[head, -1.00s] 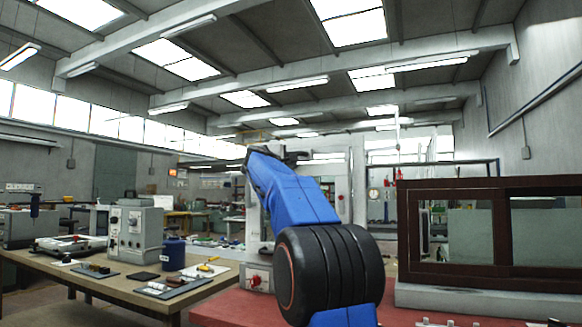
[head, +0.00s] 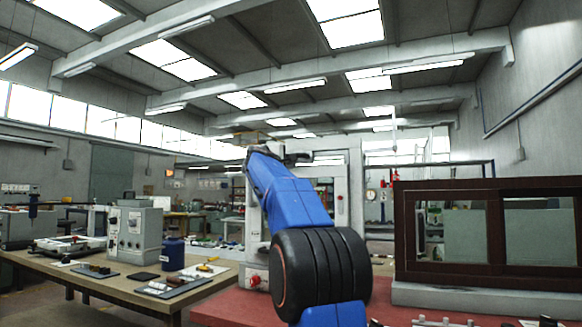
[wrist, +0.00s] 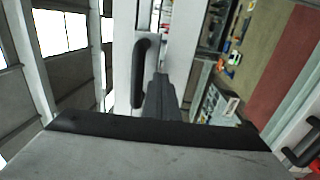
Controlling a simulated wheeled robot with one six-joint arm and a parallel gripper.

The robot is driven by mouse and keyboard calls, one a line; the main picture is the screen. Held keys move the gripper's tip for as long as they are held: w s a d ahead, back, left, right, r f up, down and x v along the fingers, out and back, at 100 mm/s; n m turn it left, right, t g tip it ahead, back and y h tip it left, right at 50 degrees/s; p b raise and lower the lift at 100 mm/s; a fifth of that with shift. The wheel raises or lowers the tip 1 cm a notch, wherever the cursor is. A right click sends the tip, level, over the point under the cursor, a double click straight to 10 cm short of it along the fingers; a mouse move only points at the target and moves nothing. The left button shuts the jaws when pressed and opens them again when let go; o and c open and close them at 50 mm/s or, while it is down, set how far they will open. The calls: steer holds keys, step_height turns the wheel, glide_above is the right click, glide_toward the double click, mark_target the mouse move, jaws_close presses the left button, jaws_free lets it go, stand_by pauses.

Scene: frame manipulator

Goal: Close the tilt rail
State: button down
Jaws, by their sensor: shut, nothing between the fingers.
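In the head view a tall white machine frame (head: 355,190) stands behind my blue and black arm. My gripper is at the far end of the arm, small and partly hidden there. In the wrist view my gripper (wrist: 162,88) is shut and empty, its dark fingers pointing at a white upright part (wrist: 123,50). A black bar handle (wrist: 140,75) on that part lies just left of the fingertips. I cannot tell whether the fingers touch it. Which part is the tilt rail is not clear from these views.
A red tabletop (head: 235,309) carries the machine. A dark brown framed window unit (head: 403,240) stands on a grey base at the right. A wooden workbench (head: 100,285) with a grey instrument box (head: 135,238) and a blue canister (head: 173,254) is at the left.

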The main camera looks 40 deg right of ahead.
steer(key=r+v, duration=0.1)
steer(key=v, duration=1)
steer(key=shift+a, duration=0.35)
steer(key=s+a+f+m+g+y, duration=0.1)
steer(key=s+a+f+y, duration=0.4)
steer(key=s+a+f, duration=0.6)
steer(key=s+a+f+m+y, duration=0.2)
steer(key=s+a+f+y, duration=0.4)
steer(key=f, duration=2.4)
steer(key=s+a+f+m+g+y, duration=0.1)
steer(key=s+a+f+y, duration=0.5)
steer(key=s+a+f, duration=1.2)
steer(key=a+f, duration=0.3)
steer(key=a, duration=0.1)
steer(key=shift+s+m+g, duration=0.15)
steer(key=shift+m+g, duration=0.15)
steer(key=c, duration=2.4)
jaws_free()
steer(key=shift+a, duration=0.1)
steer(key=shift+c, duration=0.2)
